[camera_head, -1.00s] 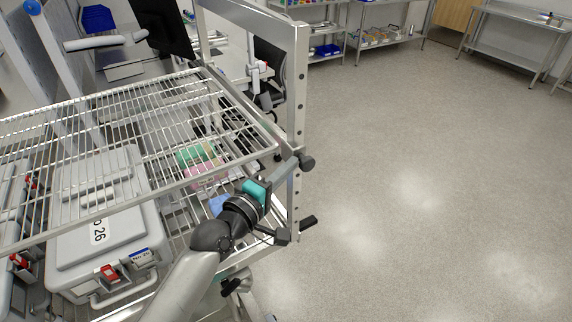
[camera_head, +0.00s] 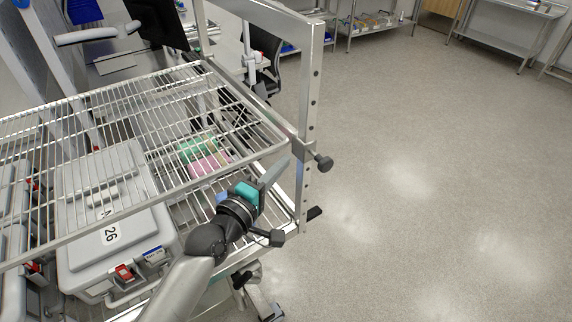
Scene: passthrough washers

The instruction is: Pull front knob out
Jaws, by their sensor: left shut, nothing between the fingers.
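A dark round knob (camera_head: 324,163) sticks out to the right from a bracket on the near upright metal post of the wire-shelf rack. My left gripper (camera_head: 277,173) is just left of that post and knob, its fingers shut and pointing up and right towards the bracket. Nothing shows between the fingers, and there is a gap between their tips and the knob. A second black piece (camera_head: 314,213) sticks out lower on the post. My right gripper is not in view.
A wire shelf (camera_head: 120,135) slopes across the left, above a grey lidded box (camera_head: 110,222) marked 26. Pink and green items (camera_head: 205,158) lie under the shelf. The floor (camera_head: 440,200) right of the post is open. Steel tables stand far back.

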